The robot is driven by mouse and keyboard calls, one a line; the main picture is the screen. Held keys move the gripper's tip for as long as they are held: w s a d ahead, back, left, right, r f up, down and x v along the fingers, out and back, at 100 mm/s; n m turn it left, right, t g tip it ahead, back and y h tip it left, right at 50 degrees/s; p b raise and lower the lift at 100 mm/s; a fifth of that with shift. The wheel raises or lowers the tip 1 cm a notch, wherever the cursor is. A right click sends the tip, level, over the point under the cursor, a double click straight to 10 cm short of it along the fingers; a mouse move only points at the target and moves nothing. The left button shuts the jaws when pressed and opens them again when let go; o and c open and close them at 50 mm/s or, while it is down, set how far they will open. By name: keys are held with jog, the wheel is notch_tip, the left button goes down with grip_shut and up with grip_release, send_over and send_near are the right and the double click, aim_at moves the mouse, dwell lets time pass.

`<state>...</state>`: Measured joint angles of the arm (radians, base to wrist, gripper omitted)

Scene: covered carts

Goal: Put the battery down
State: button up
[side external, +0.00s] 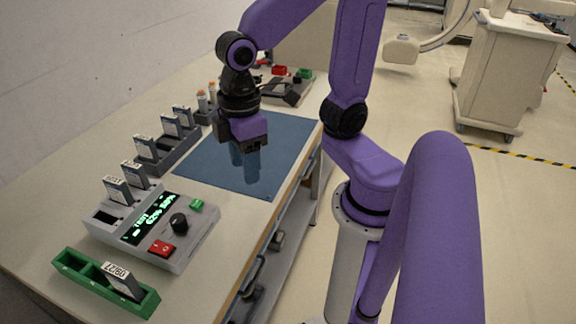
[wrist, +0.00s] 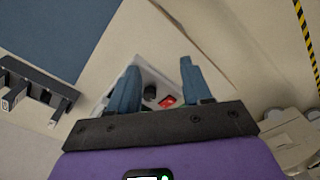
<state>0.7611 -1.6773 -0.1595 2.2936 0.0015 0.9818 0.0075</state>
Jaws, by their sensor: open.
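My gripper (side external: 245,165) hangs over the blue mat (side external: 205,166), fingers pointing down. In the wrist view its two blue fingers (wrist: 159,72) stand wide apart with nothing between them. Several grey batteries with pale labels are in view. One battery (side external: 122,281) stands tilted in the green tray (side external: 78,272) at the front. Two stand in the grey charger (side external: 205,236), one of them at its near slot (side external: 118,190). Others stand in the dark rack (side external: 181,150), including its nearest battery (side external: 146,148). My gripper is apart from all of them. I cannot tell which battery the task means.
The charger has a lit green display, a black knob and a red switch. A small holder with orange-topped items (side external: 204,104) stands beyond the rack. Red and green parts (side external: 281,71) lie at the table's far end. A covered cart (side external: 508,75) stands on the floor.

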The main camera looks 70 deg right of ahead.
jog(key=s+d+f+n, duration=0.2)
jog(key=s+d, duration=0.1)
jog(key=s, duration=0.4)
jog(key=shift+d, duration=0.2)
